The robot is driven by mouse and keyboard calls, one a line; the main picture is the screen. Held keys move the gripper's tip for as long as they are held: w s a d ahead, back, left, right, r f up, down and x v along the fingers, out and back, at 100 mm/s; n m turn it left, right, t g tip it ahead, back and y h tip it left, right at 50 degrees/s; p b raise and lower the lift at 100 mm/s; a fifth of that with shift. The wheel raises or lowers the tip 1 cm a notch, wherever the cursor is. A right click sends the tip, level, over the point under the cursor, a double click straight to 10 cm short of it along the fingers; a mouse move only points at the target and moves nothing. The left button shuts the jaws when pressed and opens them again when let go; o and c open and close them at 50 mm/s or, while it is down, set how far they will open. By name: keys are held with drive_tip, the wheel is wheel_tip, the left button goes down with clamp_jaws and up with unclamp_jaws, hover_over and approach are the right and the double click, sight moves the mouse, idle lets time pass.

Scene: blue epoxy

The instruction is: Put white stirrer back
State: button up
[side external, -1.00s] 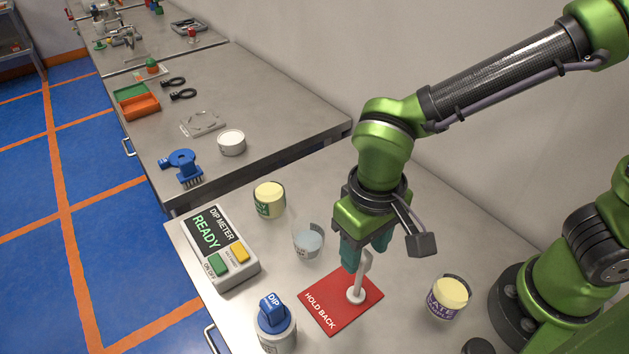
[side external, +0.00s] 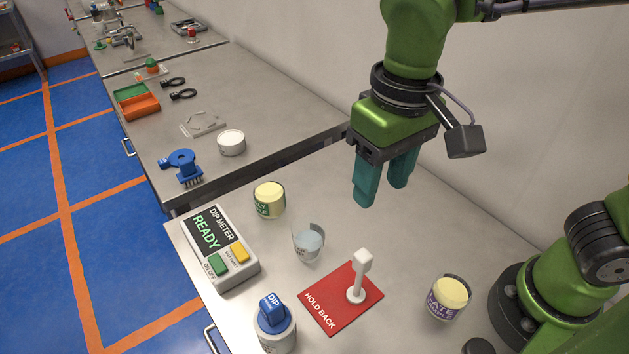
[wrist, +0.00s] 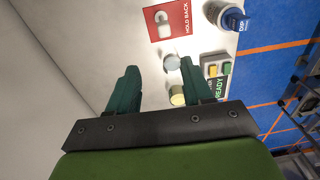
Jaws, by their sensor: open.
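The white stirrer (side external: 359,276) stands upright on the red HOLD BACK card (side external: 336,312), its round foot on the card and its block-shaped top up. It also shows from above in the wrist view (wrist: 162,22). My gripper (side external: 384,196) is open and empty, with teal fingers, raised above the table behind the stirrer and apart from it. In the wrist view its two fingers (wrist: 160,82) are spread wide with nothing between them held. A clear cup with pale blue contents (side external: 308,242) stands left of the card.
The DIP METER (side external: 222,246) reads READY at the left edge. A blue-topped DIP bottle (side external: 276,325) stands in front of it. Yellow-filled jars stand at the back (side external: 269,199) and at the right (side external: 448,297). A wall runs behind the table.

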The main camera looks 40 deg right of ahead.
drive_tip(key=d+m+t+y, duration=0.1)
drive_tip(key=d+m+t, duration=0.2)
drive_tip(key=d, duration=1.4)
drive_tip(key=t, duration=0.3)
drive_tip(key=shift+w+d+f+m+t, duration=0.15)
drive_tip(key=shift+d+f+m+t, duration=0.15)
drive_tip(key=shift+d+m+t, duration=0.1)
